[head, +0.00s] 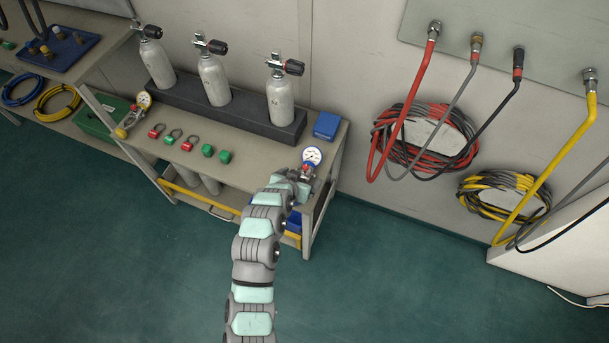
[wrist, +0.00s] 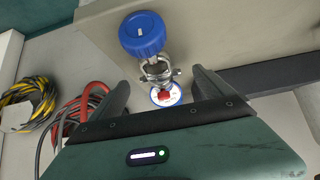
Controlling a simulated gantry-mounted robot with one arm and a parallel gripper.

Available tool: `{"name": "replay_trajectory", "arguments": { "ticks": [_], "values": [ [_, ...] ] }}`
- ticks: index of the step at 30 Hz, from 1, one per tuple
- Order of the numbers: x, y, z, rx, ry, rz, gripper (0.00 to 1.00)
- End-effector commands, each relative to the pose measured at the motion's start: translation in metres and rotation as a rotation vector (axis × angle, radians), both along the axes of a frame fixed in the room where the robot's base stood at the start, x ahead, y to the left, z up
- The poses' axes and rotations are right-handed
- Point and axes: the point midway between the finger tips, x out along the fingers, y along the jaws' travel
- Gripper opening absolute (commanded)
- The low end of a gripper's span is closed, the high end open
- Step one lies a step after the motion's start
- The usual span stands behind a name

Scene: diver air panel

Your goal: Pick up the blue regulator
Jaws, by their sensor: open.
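The blue regulator (wrist: 143,36) shows in the wrist view as a round blue knob on a metal body, with a blue-rimmed white gauge below it. In the head view its gauge (head: 312,155) faces up at the right end of the bench, and my arm hides part of the body. My gripper (wrist: 161,78) is open. Its two dark fingers stand on either side of the metal body and gauge, with visible gaps. The knob is beyond the fingertips. In the head view the fingers cannot be made out clearly.
The bench (head: 240,152) holds several grey cylinders in a dark rack (head: 232,113), a blue box (head: 327,126), another gauge regulator (head: 134,112), and small red and green fittings. Coiled hoses (head: 425,140) hang on the wall at right. The floor in front is clear.

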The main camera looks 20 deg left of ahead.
Motion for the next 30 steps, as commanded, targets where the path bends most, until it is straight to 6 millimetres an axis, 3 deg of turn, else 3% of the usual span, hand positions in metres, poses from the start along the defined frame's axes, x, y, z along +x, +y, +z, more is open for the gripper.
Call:
{"name": "replay_trajectory", "arguments": {
  "ticks": [6, 13, 30],
  "values": [
    [0.020, -0.001, -0.022, -0.003, 0.004, 0.000, 0.91],
    [0.022, 0.000, -0.022, -0.001, 0.002, 0.000, 0.91],
    [0.021, 0.000, -0.021, -0.001, 0.002, 0.001, 0.45]
  ]
}}
